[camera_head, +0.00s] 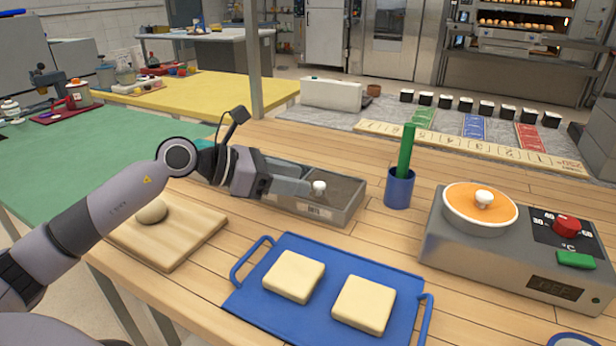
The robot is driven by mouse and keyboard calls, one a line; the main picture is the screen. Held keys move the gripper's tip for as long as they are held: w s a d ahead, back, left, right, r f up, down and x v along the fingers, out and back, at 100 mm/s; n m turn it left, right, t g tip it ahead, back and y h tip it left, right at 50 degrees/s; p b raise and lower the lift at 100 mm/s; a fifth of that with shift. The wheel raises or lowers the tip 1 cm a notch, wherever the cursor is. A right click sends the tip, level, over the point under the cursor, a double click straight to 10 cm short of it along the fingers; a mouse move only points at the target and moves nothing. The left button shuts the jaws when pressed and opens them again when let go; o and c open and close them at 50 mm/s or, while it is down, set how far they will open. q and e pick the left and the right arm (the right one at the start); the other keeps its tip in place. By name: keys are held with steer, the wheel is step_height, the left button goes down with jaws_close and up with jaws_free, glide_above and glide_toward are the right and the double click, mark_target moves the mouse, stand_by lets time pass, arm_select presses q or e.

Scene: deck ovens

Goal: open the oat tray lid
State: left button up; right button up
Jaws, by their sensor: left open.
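The oat tray (318,212) is a low grey rectangular box on the wooden table, just beyond the blue tray. Its lid (340,190) is a flat top with a small white knob (319,187), and it appears to lie closed on the box. My left gripper (304,187) reaches in from the left, low over the left part of the lid. Its fingers are open, with their tips just left of the knob; I cannot tell whether they touch it. The gripper hides the lid's left end. My right gripper is out of view.
A blue tray (324,258) with two pale dough squares lies in front. A wooden board (178,245) with a dough ball is at left. A blue cup (398,190) holding a green stick and a grey heater (470,262) with an orange-topped pot stand at right.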

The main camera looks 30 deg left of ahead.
mark_target(318, 184)
arm_select(q)
steer(key=x, duration=0.3)
steer(key=shift+r, duration=0.1)
steer(key=shift+w+d+f, duration=0.15)
steer(key=shift+w+f, duration=0.05)
